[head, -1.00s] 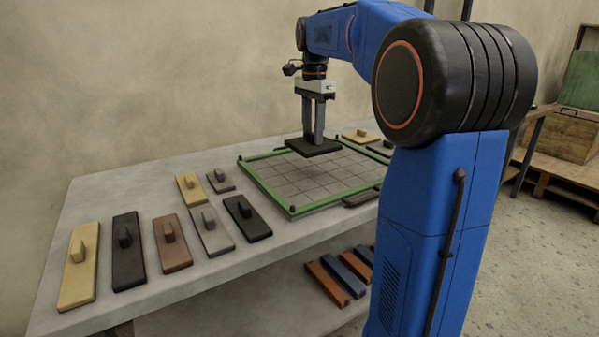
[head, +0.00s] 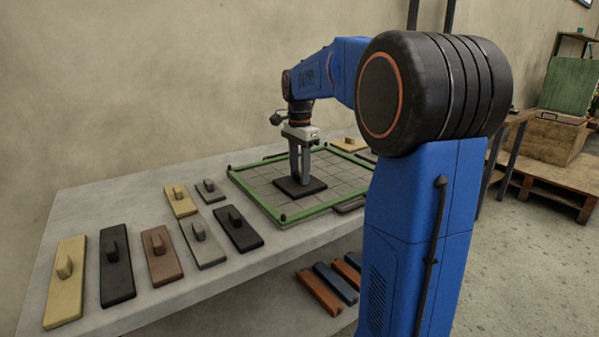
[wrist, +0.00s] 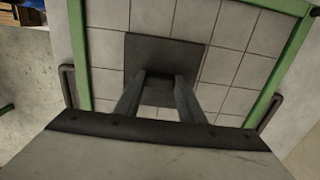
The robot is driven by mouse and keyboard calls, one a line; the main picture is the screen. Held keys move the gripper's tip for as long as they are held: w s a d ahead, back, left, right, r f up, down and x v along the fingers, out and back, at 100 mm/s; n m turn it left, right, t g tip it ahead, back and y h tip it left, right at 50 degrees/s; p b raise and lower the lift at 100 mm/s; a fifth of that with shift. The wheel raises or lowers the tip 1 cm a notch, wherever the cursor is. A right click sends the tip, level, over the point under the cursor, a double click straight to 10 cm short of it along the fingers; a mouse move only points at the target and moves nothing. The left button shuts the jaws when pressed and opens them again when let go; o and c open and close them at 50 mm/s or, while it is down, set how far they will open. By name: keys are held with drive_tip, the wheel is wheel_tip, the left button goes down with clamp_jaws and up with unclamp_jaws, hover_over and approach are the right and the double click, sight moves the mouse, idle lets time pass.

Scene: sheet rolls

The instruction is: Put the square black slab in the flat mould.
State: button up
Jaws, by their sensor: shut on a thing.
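The square black slab (head: 300,188) is held flat under my gripper (head: 304,178), which is shut on its upper side. The flat mould (head: 262,203) is a low green frame around a floor of grey square tiles. The slab is inside the green frame, at or just above the tiled floor; I cannot tell whether it touches. In the wrist view the slab (wrist: 150,55) lies near one green side (wrist: 80,50) of the mould, with tile grid visible around it. The fingers (wrist: 160,92) hide the slab's grip.
Several handled slabs lie on the table left of the mould, among them a yellow one (head: 66,285), a brown one (head: 161,256) and a black one (head: 237,231). Coloured bars (head: 335,283) lie on the lower shelf. My arm hides the table's right end.

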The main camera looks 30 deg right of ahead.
drive_tip(key=o, duration=1.3)
drive_tip(key=shift+f, duration=0.1)
wheel_tip(320, 180, up, 12)
drive_tip(key=shift+r, duration=0.15)
drive_tip(key=shift+s, duration=0.1)
